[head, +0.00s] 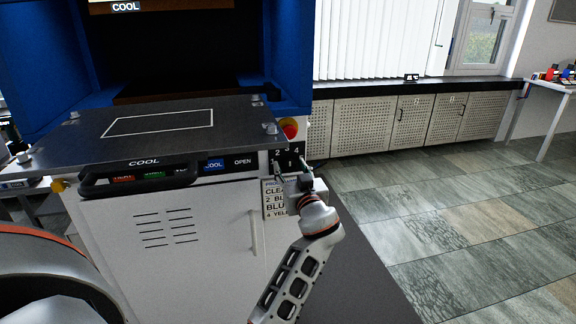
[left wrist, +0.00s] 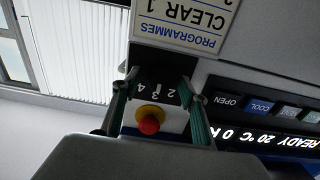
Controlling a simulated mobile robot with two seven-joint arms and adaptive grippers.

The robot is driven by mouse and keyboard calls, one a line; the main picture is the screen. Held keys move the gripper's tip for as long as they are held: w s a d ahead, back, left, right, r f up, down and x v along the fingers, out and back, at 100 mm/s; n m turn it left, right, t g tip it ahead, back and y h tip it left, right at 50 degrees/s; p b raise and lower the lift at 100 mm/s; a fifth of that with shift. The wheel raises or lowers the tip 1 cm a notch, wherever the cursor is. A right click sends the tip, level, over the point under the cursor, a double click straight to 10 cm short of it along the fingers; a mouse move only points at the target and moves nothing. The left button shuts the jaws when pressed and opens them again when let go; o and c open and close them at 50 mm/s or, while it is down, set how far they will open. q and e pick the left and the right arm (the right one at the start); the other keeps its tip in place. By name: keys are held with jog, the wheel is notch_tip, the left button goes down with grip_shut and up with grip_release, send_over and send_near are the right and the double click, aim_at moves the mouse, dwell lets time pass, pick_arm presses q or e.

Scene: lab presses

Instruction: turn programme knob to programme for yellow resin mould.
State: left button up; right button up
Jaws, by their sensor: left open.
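The programme knob's black dial plate (head: 287,158) is on the right of the press front, with the numbers 2, 3 and 4 showing. It also shows upside down in the left wrist view (left wrist: 158,92). The knob is too dark to tell its pointer's setting. The programme card (head: 272,198) below it is partly covered by my gripper; its last line reads "4 YEL". My left gripper (head: 289,170) is open in front of the dial. In the left wrist view its fingers (left wrist: 158,82) stand on either side of the dial; contact is unclear. My right gripper is not in view.
A red stop button on a yellow base (head: 289,127) sits just above the dial, close to the fingers. Panel buttons (head: 214,164) and a black handle bar (head: 140,177) lie left of it. The platen (head: 60,147) juts out above. Tiled floor (head: 450,220) is clear to the right.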

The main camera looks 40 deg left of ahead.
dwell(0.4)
pick_arm(q)
jog(key=c, duration=1.1)
jog(key=shift+o, duration=0.2)
